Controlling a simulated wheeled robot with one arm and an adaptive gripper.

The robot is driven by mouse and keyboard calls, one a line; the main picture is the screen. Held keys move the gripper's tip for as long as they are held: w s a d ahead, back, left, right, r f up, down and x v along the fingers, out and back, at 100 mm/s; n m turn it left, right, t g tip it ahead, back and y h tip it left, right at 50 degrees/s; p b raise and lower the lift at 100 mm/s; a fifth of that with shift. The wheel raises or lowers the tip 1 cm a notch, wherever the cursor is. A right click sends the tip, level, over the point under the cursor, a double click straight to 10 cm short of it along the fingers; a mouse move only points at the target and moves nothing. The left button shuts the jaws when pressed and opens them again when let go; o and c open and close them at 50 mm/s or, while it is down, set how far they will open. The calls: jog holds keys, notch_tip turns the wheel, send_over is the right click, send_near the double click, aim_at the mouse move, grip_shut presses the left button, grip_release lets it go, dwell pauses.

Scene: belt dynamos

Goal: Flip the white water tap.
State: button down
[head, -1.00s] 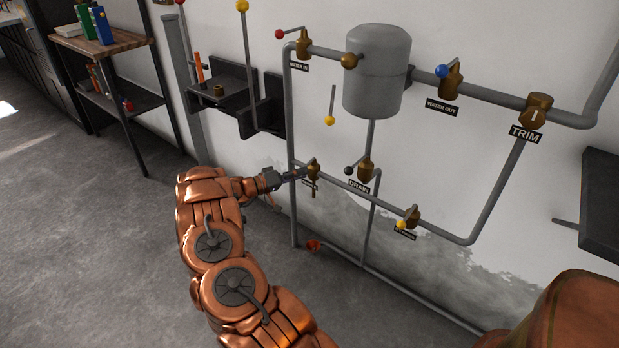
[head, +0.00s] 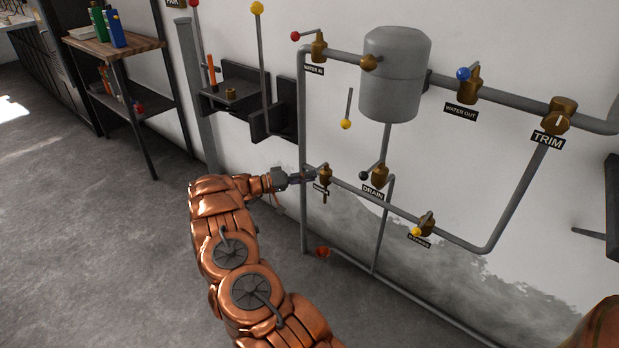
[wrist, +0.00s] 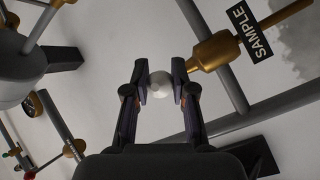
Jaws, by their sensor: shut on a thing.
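The white tap's round white knob (wrist: 159,84) sits between my fingertips in the wrist view. My gripper (wrist: 161,78) is shut on this knob. The tap's brass body (wrist: 214,51) is just beyond the fingers, beside a black SAMPLE label (wrist: 250,32). In the head view the brass tap body (head: 325,175) is on the lower pipe, left of the DRAIN tap. My gripper (head: 309,176) reaches it from the left there and hides the knob. The tap's lever is mostly hidden.
The DRAIN tap (head: 379,175) with a dark knob and a yellow-knobbed tap (head: 424,225) are to the right. The grey tank (head: 395,75) hangs above. A black wall bracket (head: 240,92) is at upper left.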

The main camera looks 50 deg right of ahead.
jog(key=shift+w+r, duration=0.2)
jog(key=shift+r, duration=0.05)
jog(key=c, duration=1.2)
grip_release()
jog(key=shift+o, duration=1.3)
jog(key=shift+s+f, duration=0.15)
jog(key=v, duration=1.2)
